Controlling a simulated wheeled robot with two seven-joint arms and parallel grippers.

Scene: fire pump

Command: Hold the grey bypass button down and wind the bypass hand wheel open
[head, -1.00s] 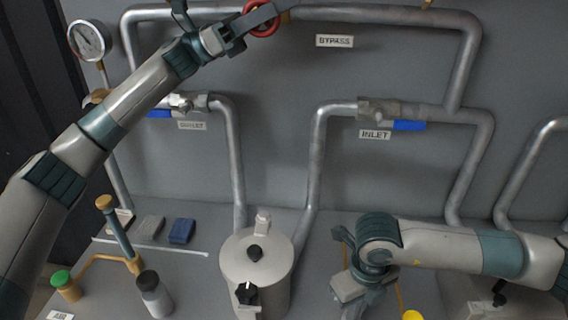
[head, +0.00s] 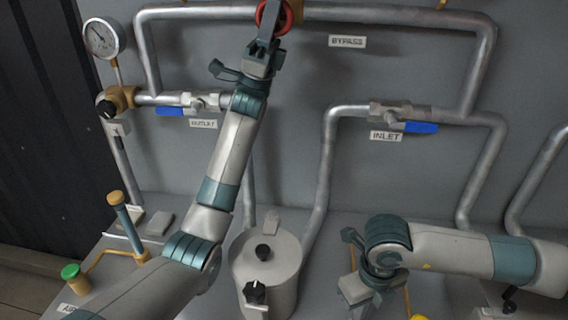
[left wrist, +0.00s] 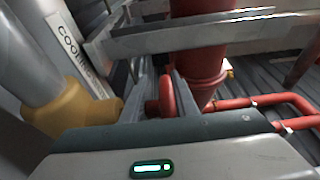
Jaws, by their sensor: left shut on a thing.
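The red bypass hand wheel (head: 284,16) is on the bypass pipe at the top of the head view. My left gripper (head: 268,22) reaches up to it and is shut on its rim. In the left wrist view the red rim (left wrist: 167,95) sits between the two fingers. My right gripper (head: 356,264) points down at the bench right of the grey canister; its fingertips are not clear, so I cannot tell whether it is open or shut. I cannot make out the grey bypass button; it may be hidden under the right gripper.
The inlet valve (head: 390,112) with a blue handle and the outlet valve (head: 192,104) are on the pipes below. A gauge (head: 103,38) is at upper left. A grey canister (head: 266,262) stands between my arms, and a green-capped post (head: 75,276) is at lower left.

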